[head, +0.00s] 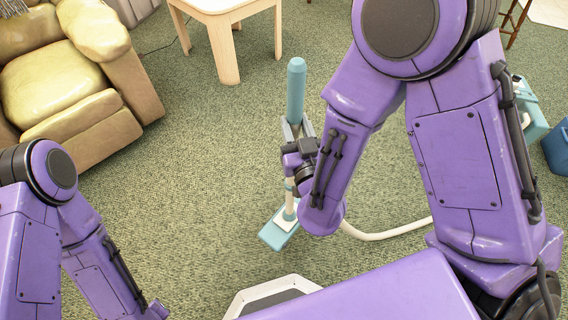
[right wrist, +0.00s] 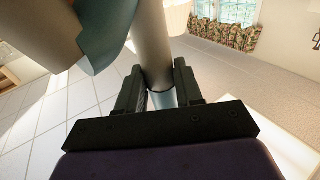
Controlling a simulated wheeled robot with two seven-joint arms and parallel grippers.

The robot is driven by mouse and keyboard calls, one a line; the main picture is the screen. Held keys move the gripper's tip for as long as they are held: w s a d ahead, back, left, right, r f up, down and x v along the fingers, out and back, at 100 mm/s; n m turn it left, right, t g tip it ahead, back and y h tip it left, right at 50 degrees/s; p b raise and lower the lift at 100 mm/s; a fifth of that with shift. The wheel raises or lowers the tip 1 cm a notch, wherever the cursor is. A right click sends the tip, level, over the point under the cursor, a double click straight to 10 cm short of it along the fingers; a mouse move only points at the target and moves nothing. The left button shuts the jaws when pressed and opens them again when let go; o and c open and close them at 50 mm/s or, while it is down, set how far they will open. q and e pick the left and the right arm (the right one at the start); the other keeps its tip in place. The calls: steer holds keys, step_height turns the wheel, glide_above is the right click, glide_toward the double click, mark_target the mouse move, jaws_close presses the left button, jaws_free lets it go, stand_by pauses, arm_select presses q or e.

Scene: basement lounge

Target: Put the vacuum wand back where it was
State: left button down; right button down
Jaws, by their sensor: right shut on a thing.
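The vacuum wand (head: 296,92) stands nearly upright in the head view, with a teal handle on top and a teal floor head (head: 279,229) at the bottom on or just above the carpet. My right gripper (head: 296,130) is shut on the wand below the handle. The right wrist view shows the wand's tube (right wrist: 154,45) between the two dark fingers (right wrist: 160,90). A pale hose (head: 390,232) runs from the wand to the right, behind my right arm. My left arm is at the lower left; its gripper is out of view.
A teal and white machine body (head: 533,118) stands at the right, partly hidden by my arm, with a blue box (head: 557,147) beside it. A yellow armchair (head: 70,75) is at upper left and a light wooden table (head: 226,42) at the top. Carpet left of the wand is clear.

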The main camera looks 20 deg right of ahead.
steer(key=shift+w+d+f+b, duration=0.1)
steer(key=shift+w+f+b, duration=0.5)
steer(key=shift+b, duration=0.75)
steer(key=shift+w+d+f+b, duration=0.1)
steer(key=shift+w+f+b, duration=0.15)
steer(key=shift+w+b, duration=0.8)
steer(key=shift+b, duration=0.45)
steer(key=w+d+f+b, duration=0.1)
steer(key=w+f+b, duration=0.2)
steer(key=w+f, duration=0.6)
steer(key=shift+f+b, duration=0.4)
steer(key=shift+f, duration=0.35)
steer(key=c, duration=1.1)
jaws_free()
steer(key=shift+f, duration=0.25)
steer(key=o, duration=0.4)
steer(key=shift+c, duration=0.2)
